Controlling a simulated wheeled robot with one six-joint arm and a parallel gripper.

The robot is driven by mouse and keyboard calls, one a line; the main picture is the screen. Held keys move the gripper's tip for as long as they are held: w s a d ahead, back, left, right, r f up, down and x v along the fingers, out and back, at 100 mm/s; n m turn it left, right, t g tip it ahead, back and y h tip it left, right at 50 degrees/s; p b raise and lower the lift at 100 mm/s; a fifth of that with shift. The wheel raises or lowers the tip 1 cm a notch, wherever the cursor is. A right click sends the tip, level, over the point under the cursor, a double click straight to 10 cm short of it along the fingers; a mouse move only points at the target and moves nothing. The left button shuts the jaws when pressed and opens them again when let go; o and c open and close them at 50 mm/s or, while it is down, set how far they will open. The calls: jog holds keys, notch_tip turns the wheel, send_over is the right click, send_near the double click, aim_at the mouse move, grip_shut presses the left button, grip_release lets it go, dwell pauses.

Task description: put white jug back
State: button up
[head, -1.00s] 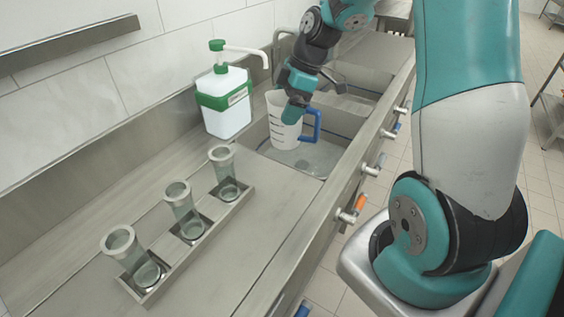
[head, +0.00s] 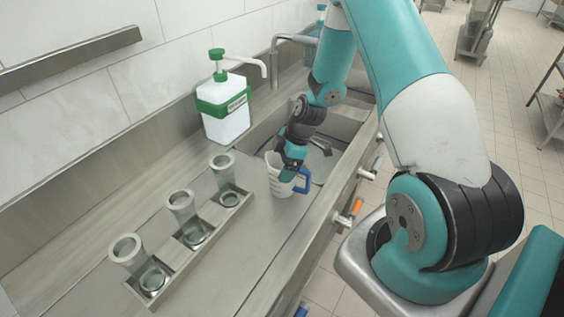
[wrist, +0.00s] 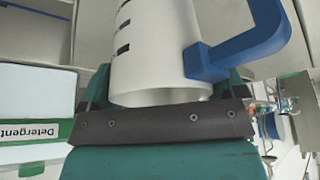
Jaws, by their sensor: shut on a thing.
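The white jug (head: 281,184) with dark marks and a blue handle (head: 303,181) is in my gripper (head: 291,170) in the head view. It is upright at the near edge of the sink, by the steel counter; I cannot tell whether it touches the counter. In the wrist view the jug (wrist: 150,50) fills the middle, with its blue handle at the upper right. My gripper (wrist: 160,120) is shut on the jug, and the fingertips are largely hidden.
A steel rack (head: 212,222) with several glass cups stands on the counter at left. A white and green detergent dispenser (head: 226,118) stands by the wall. The sink (head: 262,135) lies behind the jug. Valves line the counter's front edge. Bare counter (head: 245,240) lies right of the rack.

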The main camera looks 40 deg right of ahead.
jog(key=shift+f, duration=0.1)
jog(key=o, duration=1)
jog(key=shift+o, duration=0.2)
